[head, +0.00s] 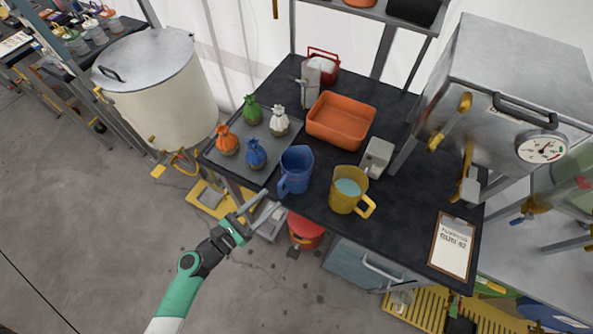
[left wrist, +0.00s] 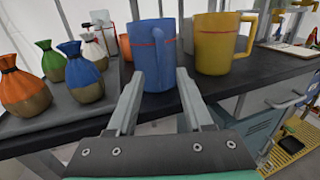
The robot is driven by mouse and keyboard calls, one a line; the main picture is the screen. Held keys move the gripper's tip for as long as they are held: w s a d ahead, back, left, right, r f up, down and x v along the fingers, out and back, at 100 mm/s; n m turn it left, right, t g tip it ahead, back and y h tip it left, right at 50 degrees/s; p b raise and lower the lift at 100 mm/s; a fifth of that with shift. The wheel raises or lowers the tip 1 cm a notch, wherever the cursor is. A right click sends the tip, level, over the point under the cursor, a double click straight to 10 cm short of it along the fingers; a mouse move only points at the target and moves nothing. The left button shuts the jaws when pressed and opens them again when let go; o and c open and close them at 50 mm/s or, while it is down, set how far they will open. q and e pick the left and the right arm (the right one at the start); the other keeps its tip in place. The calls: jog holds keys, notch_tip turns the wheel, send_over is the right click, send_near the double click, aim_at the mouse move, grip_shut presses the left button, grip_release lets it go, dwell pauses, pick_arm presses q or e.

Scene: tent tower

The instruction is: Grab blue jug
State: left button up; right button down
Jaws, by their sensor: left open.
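The blue jug (head: 296,168) stands upright near the front edge of the black table, its handle toward the front. In the left wrist view the blue jug (left wrist: 153,58) stands just ahead of my fingers, with its handle facing me. My left gripper (head: 258,206) is open and empty, in front of the table edge and short of the jug. In the left wrist view its two fingers (left wrist: 158,98) are spread, with the lower part of the jug showing between and beyond them. My right gripper is not in view.
A yellow jug (head: 346,190) with pale blue contents stands right of the blue one. A grey tray (head: 284,147) with several tied bags lies to the left. An orange bin (head: 341,120) is behind. A clipboard (head: 453,246) lies at the right.

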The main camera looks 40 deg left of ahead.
aim_at(281, 196)
pick_arm(q)
jog(key=w, duration=0.5)
jog(key=shift+w+d+r, duration=0.1)
jog(key=shift+d+r, duration=0.05)
jog(key=shift+d, duration=0.15)
grip_shut()
